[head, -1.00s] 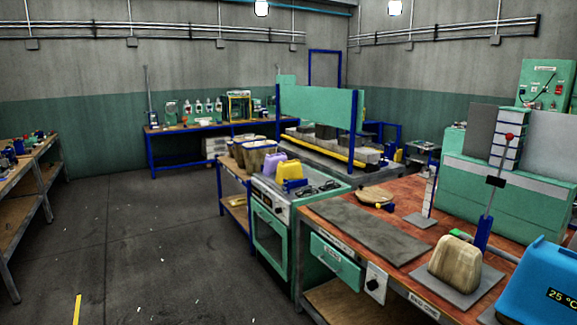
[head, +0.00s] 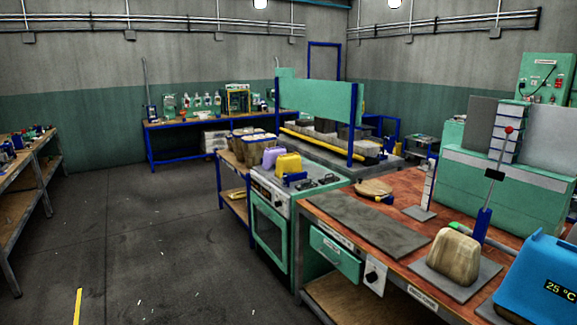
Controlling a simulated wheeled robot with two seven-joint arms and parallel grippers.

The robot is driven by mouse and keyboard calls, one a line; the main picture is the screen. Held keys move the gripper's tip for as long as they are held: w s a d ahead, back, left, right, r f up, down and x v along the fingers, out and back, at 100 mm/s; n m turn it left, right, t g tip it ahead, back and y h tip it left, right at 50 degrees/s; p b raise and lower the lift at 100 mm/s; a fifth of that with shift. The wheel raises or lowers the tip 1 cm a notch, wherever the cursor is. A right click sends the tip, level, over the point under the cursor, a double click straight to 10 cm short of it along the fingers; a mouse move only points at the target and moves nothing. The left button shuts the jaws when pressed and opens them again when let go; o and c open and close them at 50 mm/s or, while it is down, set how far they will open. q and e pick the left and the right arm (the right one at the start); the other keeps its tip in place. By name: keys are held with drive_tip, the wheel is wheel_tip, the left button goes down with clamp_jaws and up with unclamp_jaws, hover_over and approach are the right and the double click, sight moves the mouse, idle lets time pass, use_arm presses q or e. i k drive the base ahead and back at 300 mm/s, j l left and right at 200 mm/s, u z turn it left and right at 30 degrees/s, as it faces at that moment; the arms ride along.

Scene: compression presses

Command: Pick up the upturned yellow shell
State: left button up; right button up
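A yellow shell (head: 288,163) sits on top of the green oven-like unit (head: 270,230) near the middle of the head view. It is small here, and I cannot tell which way up it is. A purple shell-like piece (head: 271,157) stands close behind it on the left. A small blue piece (head: 295,178) is at its front. Neither of my grippers is in view.
A wooden-topped bench (head: 400,185) on the right bears a dark grey slab (head: 368,219), a beige rounded block (head: 454,257), a lever with a red knob (head: 509,129) and a blue 25 °C box (head: 540,285). The floor (head: 140,230) at left is largely clear.

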sight(291, 162)
drive_tip(key=i+j+u, duration=0.4)
drive_tip(key=i, duration=0.6)
drive_tip(key=i+u, duration=0.4)
drive_tip(key=i, duration=0.6)
